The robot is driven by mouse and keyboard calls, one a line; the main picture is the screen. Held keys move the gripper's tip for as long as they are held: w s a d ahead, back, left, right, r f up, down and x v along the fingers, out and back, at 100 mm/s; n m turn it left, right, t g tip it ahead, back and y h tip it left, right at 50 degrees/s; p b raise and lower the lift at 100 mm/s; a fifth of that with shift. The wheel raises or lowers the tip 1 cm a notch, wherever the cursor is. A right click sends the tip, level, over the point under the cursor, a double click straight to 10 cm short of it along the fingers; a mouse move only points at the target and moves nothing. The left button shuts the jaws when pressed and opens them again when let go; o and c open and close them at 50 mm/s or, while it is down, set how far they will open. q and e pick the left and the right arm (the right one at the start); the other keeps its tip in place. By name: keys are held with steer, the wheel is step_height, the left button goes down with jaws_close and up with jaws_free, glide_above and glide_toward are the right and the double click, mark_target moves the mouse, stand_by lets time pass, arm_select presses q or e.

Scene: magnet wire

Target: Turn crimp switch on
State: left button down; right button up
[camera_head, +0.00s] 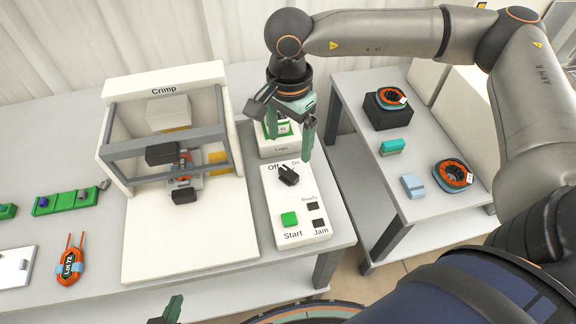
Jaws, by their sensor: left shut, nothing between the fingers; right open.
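The crimp switch is a black rotary knob (288,175) on the white control panel (318,232), below the "Off" and "On" labels. The knob lies slanted, its upper end toward "Off"; its exact setting is hard to tell. My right gripper (288,148) is open, its teal fingers spread and pointing down above the panel's top end. The knob is just below it in the picture, apart from the fingers. My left gripper (172,310) is shut and empty at the bottom edge, partly cut off, in front of the table.
The white crimp machine (112,150) stands left of the panel. The panel has a green Start button (289,219) and dark Ready and Jam indicators. A box labelled "Logic" (281,148) sits behind it. A side table (430,208) at right holds coils and small blocks.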

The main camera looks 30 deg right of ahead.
mark_target(289, 171)
step_height(289, 171, down, 9)
steer(key=shift+f, duration=0.2)
steer(key=shift+c, duration=0.2)
steer(key=c, duration=1.3)
steer(key=shift+b, duration=0.3)
steer(key=shift+c, duration=0.2)
